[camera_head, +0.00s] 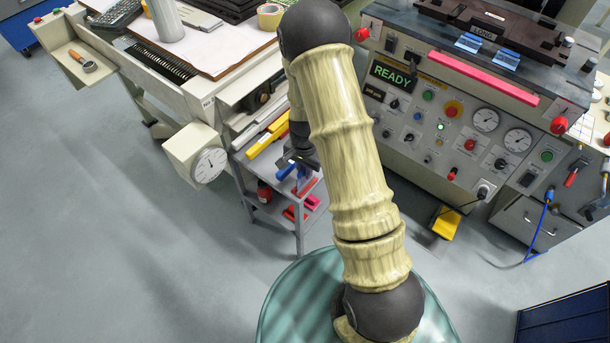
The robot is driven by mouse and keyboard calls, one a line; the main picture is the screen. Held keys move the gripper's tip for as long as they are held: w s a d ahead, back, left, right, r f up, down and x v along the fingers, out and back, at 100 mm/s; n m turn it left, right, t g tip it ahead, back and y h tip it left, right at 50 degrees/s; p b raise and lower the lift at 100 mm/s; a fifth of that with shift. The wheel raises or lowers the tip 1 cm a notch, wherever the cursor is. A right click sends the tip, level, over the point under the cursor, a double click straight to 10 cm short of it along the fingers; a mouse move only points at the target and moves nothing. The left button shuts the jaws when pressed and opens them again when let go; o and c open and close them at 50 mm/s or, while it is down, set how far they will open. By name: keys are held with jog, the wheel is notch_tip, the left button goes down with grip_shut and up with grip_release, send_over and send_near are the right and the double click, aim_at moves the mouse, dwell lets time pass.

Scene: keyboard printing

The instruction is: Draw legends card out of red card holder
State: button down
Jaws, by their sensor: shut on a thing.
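My gripper (297,160) is small and dark at the end of my arm, above the grey shelf cart (277,218) between the two machines. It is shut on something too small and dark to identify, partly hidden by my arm. Blue pieces (285,172) show right below it; I cannot tell whether they touch it. Red items (291,213) and a pink-red item (312,202) lie on the cart's shelf. I cannot tell which red thing is the card holder. No legends card can be made out.
A red can-like object (264,192) stands on the cart at left. A yellow bar (267,138) lies on its top. A white dial scale (209,164) is close on the left. The control panel (440,125) reading READY stands at right. Floor at left is clear.

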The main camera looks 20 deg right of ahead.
jog(key=shift+r, duration=0.1)
jog(key=shift+r+p, duration=1.45)
jog(key=shift+r, duration=0.05)
notch_tip(320, 180, up, 4)
jog(key=p, duration=0.3)
jog(key=shift+p, duration=0.35)
